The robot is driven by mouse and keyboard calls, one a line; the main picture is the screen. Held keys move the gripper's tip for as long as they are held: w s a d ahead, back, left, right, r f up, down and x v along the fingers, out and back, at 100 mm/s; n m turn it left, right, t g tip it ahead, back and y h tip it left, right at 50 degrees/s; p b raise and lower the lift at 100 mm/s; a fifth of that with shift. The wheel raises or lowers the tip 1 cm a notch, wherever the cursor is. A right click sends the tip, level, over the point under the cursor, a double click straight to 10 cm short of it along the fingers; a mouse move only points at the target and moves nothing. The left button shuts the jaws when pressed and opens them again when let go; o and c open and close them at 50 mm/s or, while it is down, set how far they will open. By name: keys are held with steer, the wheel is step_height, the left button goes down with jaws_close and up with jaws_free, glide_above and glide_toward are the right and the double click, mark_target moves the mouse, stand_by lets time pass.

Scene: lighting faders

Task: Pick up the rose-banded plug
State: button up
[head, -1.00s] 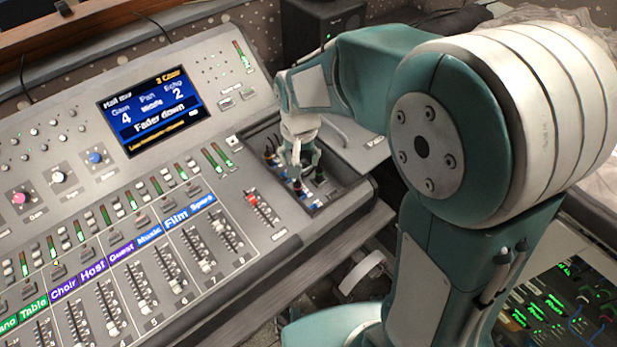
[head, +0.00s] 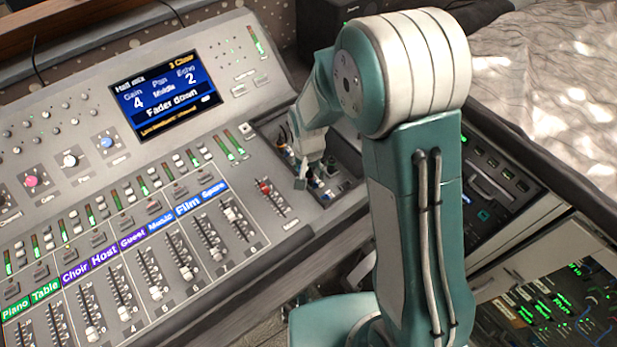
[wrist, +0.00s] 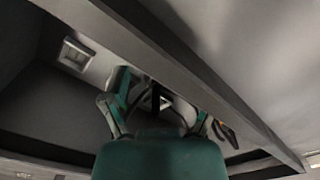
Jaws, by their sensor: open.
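My gripper (head: 303,178) is over the recessed tray (head: 347,152) at the right end of the mixing desk, fingers pointing down. In the wrist view my gripper (wrist: 160,104) has its two fingers spread apart. Several small plugs (head: 317,184) stand in the tray close to the fingers; they are small and partly hidden by my gripper. I cannot make out a rose band on any of them. In the wrist view a dark and pale shape shows between the fingers, too blurred to name.
The desk's faders (head: 186,272) and screen (head: 165,92) lie to the left of the tray. A red-capped fader (head: 265,187) is just left of it. The tray's raised walls stand close around my gripper. A dark speaker (head: 345,12) stands behind.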

mark_target(309, 173)
step_height(309, 173, down, 2)
steer(key=shift+d, duration=0.1)
steer(key=shift+c, duration=0.3)
jaws_close()
step_height(309, 173, up, 13)
stand_by(0.9)
